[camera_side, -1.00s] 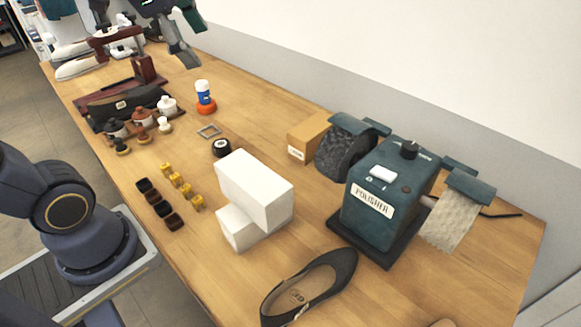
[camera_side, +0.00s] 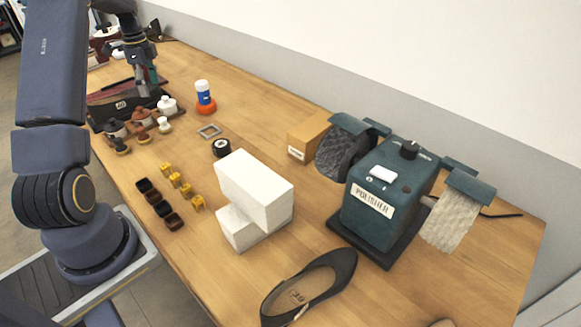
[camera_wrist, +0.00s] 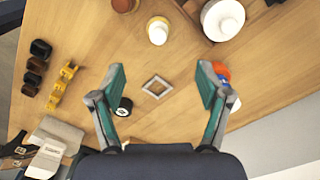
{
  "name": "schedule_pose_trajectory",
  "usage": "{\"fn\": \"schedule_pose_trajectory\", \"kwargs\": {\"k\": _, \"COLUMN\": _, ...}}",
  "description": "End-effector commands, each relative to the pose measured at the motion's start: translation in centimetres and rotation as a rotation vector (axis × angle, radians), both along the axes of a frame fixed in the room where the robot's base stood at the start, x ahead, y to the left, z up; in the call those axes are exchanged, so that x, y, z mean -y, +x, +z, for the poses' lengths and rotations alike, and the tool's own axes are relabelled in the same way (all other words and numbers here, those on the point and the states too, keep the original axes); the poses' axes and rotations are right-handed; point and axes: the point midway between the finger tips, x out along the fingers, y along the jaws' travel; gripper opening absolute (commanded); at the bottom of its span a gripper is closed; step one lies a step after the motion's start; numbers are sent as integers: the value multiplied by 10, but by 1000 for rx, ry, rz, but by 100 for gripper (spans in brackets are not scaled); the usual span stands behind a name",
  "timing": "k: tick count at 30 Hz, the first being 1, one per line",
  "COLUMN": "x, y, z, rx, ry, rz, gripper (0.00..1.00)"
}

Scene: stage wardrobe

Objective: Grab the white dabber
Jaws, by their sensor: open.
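The white dabber (camera_side: 164,126) stands upright on the wooden table in front of a white-topped jar (camera_side: 167,105) in the side view. In the wrist view the dabber (camera_wrist: 158,31) shows as a pale round top with a tan rim, beyond my fingertips and roughly centred between them. My gripper (camera_side: 143,87) hangs above the row of jars and dabbers in the side view. In the wrist view my gripper (camera_wrist: 161,78) has its two fingers wide apart with nothing held, and bare table and a small grey frame (camera_wrist: 157,87) show between them.
A brown dabber (camera_side: 143,137) and a darker dabber (camera_side: 122,147) stand left of the white one. A blue and white bottle on an orange base (camera_side: 205,104) is to the right. A black round tin (camera_side: 221,148) and white blocks (camera_side: 255,190) stand nearer the camera.

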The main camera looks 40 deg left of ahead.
Motion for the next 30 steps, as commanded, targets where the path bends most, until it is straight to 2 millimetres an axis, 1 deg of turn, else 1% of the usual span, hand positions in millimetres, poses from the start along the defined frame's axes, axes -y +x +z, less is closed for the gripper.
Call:
{"fn": "schedule_pose_trajectory", "kwargs": {"k": 1, "x": 1, "y": 0, "z": -13, "rx": -4, "ry": -5, "rz": -1, "gripper": 76}}
{"fn": "schedule_pose_trajectory", "kwargs": {"k": 3, "x": 2, "y": 0, "z": -30, "rx": -4, "ry": -5, "rz": -1, "gripper": 76}}
{"fn": "schedule_pose_trajectory", "kwargs": {"k": 6, "x": 2, "y": 0, "z": -54, "rx": -3, "ry": -4, "rz": -2, "gripper": 76}}
{"fn": "schedule_pose_trajectory", "kwargs": {"k": 9, "x": 2, "y": 0, "z": -73, "rx": -4, "ry": -4, "rz": -2, "gripper": 76}}
{"fn": "schedule_pose_trajectory", "kwargs": {"k": 12, "x": 1, "y": 0, "z": -85, "rx": -2, "ry": -1, "rz": -1, "gripper": 76}}
{"fn": "schedule_pose_trajectory", "kwargs": {"k": 17, "x": 2, "y": 1, "z": -96, "rx": -1, "ry": 0, "rz": -1, "gripper": 76}}
{"fn": "schedule_pose_trajectory", "kwargs": {"k": 24, "x": 7, "y": 2, "z": -132, "rx": -3, "ry": -1, "rz": -2, "gripper": 76}}
{"fn": "schedule_pose_trajectory", "kwargs": {"k": 27, "x": 6, "y": 2, "z": -141, "rx": -1, "ry": 0, "rz": -1, "gripper": 76}}
{"fn": "schedule_pose_trajectory", "kwargs": {"k": 30, "x": 6, "y": 2, "z": -144, "rx": -1, "ry": 1, "rz": -1, "gripper": 76}}
